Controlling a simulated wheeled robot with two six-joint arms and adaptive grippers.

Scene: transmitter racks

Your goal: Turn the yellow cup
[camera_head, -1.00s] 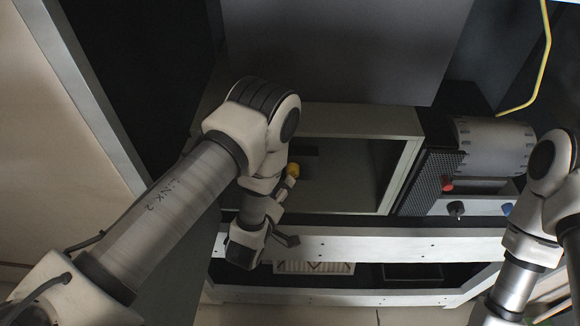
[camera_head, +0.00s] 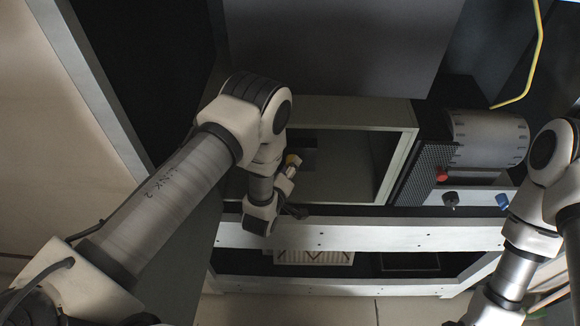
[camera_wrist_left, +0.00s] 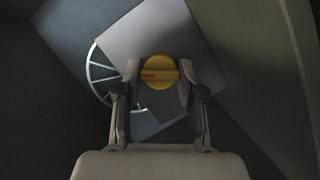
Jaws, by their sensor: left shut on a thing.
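The yellow cup (camera_wrist_left: 160,72) shows in the left wrist view as a round yellow piece with an orange-red mark on a bar across its face. It sits between the two fingers of my left gripper (camera_wrist_left: 161,80), which is shut on it. In the head view the cup (camera_head: 293,160) is a small yellow spot at the left part of the open cabinet, partly hidden by my left gripper (camera_head: 286,176). My right arm is at the right edge of the head view; its gripper is not seen.
An open grey cabinet (camera_head: 405,165) surrounds the cup's area. To its right is a panel with a red knob (camera_head: 442,174), a black knob (camera_head: 450,198) and a blue knob (camera_head: 502,200). A white rail (camera_head: 400,238) runs in front. A yellow cable (camera_head: 528,75) hangs at upper right.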

